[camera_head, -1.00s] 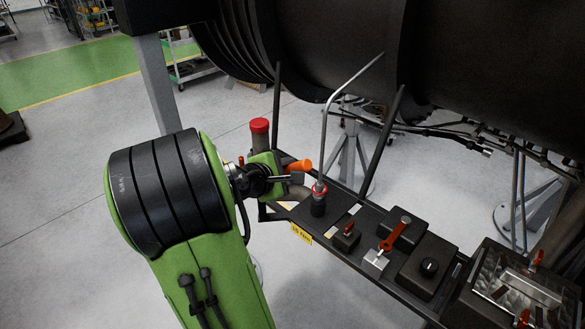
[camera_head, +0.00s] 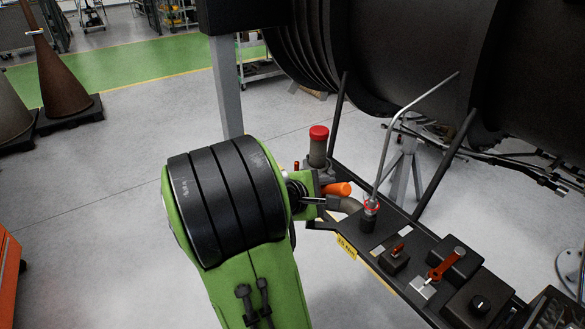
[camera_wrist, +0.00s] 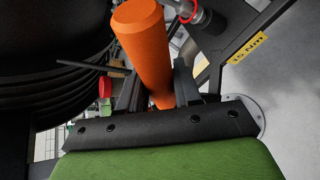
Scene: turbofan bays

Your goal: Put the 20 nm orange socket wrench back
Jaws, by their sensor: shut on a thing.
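The orange handle of the socket wrench (camera_head: 338,189) shows just right of my gripper (camera_head: 318,190) in the head view. In the wrist view the orange wrench (camera_wrist: 146,45) sits between the two black fingers of my gripper (camera_wrist: 158,92), which are shut on it. The rest of the wrench is hidden behind the gripper. A black tool rack (camera_head: 405,290) runs from beside the gripper to the lower right. A yellow label (camera_head: 346,246) is on its near edge; in the wrist view a yellow label (camera_wrist: 247,48) reads 15 Nm.
A bent grey bar with a red-ringed base (camera_head: 370,205) stands on the rack near the gripper. A red-capped cylinder (camera_head: 318,145) stands behind the gripper. A red-handled tool (camera_head: 447,264) lies on the rack. The large dark engine (camera_head: 400,60) is above.

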